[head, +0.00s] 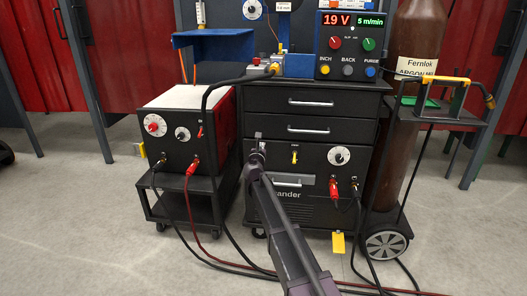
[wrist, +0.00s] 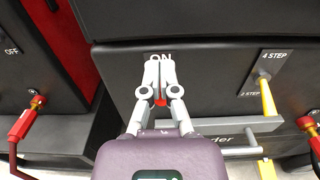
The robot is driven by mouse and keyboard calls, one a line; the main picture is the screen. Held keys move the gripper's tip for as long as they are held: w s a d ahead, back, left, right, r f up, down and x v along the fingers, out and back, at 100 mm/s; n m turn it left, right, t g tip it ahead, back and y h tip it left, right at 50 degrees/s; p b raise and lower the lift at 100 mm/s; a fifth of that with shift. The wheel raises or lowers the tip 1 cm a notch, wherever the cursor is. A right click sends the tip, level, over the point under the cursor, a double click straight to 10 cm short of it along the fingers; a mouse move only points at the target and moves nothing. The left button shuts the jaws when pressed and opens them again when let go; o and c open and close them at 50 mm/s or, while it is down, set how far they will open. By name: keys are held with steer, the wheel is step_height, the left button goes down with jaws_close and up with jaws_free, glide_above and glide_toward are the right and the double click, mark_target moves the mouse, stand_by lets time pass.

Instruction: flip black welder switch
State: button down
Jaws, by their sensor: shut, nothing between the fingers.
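The black welder (head: 319,157) is the wide dark cabinet in the middle of the head view; its front panel also fills the middle of the wrist view (wrist: 215,70). My gripper (head: 258,146) is at the left of this panel. In the wrist view my gripper (wrist: 160,62) is shut, with its fingertips together over a plate marked ON. A small red piece (wrist: 160,102), which looks like the switch lever, shows just below the fingers. The rest of the switch is hidden behind them. I cannot tell whether the fingers touch it.
A yellow lever (wrist: 267,97) marked 4 STEP and 2 STEP sits to the right, near a dial (head: 339,155). A grey handle bar (wrist: 235,126) runs below. A second welder (head: 180,130) with a red side stands left. A brown gas cylinder (head: 418,30) stands right. Cables cross the floor.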

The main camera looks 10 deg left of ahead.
steer(key=shift+f, duration=0.1)
stand_by(0.6)
steer(key=shift+f+b, duration=2.5)
steer(key=shift+b, duration=0.1)
steer(key=s+r+p, duration=0.1)
steer(key=s, duration=0.6)
steer(key=shift+r, duration=0.15)
steer(key=shift+a, duration=0.15)
